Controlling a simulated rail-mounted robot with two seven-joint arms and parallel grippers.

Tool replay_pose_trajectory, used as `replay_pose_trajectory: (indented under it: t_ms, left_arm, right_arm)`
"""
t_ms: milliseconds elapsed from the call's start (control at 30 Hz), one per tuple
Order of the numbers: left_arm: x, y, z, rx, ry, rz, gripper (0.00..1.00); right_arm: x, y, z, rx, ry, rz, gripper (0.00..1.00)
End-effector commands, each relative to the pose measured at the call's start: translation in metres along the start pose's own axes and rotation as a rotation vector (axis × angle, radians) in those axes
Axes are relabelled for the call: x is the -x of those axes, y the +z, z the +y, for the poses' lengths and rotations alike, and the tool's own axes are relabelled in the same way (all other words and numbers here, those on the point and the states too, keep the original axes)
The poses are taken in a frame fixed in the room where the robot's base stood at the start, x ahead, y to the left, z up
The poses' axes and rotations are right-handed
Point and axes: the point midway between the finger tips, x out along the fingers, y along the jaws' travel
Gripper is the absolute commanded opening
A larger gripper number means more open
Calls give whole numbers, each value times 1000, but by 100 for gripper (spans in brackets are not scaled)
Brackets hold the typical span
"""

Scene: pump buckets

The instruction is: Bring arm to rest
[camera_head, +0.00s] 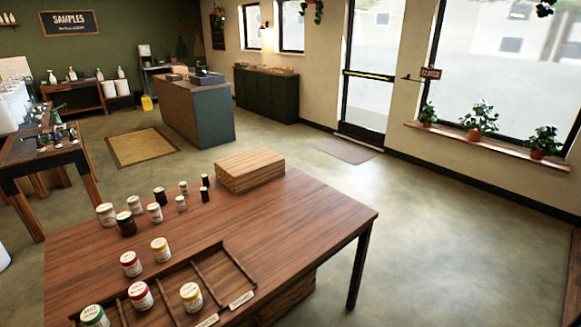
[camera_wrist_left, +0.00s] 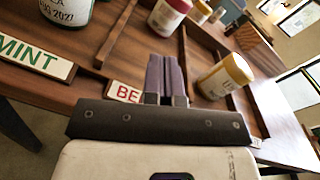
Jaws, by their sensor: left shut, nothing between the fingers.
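My left gripper (camera_wrist_left: 166,62) shows in the left wrist view, its two dark fingers shut together with nothing between them. It is in front of the wooden divided tray (camera_head: 228,268), near a label reading "BE" (camera_wrist_left: 123,92). A yellow-lidded jar (camera_wrist_left: 226,76) is just right of the fingers, apart from them, and a red-lidded jar (camera_wrist_left: 166,18) is beyond them. In the head view, a green-lidded jar (camera_head: 94,317), a red-lidded jar (camera_head: 141,297) and a yellow-lidded jar (camera_head: 191,297) stand in the tray. Neither gripper shows in the head view.
The tray lies on a wooden table (camera_head: 310,222). Behind it stand a red-lidded jar (camera_head: 131,264), a yellow-lidded jar (camera_head: 160,250) and several smaller containers. A wooden block (camera_head: 250,171) sits at the table's back edge. The table's right part and the floor beyond are clear.

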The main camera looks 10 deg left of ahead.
Motion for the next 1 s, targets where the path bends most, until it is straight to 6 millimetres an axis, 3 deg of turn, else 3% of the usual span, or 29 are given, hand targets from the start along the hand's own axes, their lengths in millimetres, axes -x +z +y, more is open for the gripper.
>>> replay_pose_trajectory:
  t_ms: [133,267,400,500,667,700,800,1000]
  left_arm:
    - [3,-2,21,508,186,46,0]
    - [19,9,20,1062,387,94,0]
    - [53,26,-4,1595,620,213,0]
    - [95,32,-12,1821,806,350,0]
    - [184,41,-5,1889,1053,641,0]
    - [207,44,0,1868,1092,715,0]
    - [249,50,18,1827,1150,825,0]
    - [295,41,69,1723,1249,816,0]
  right_arm:
    - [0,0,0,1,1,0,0]
    - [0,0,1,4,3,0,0]
    - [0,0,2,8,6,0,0]
    - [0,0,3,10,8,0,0]
    - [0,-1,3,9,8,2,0]
    - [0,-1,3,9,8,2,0]
    - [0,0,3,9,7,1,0]
    - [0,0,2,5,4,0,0]
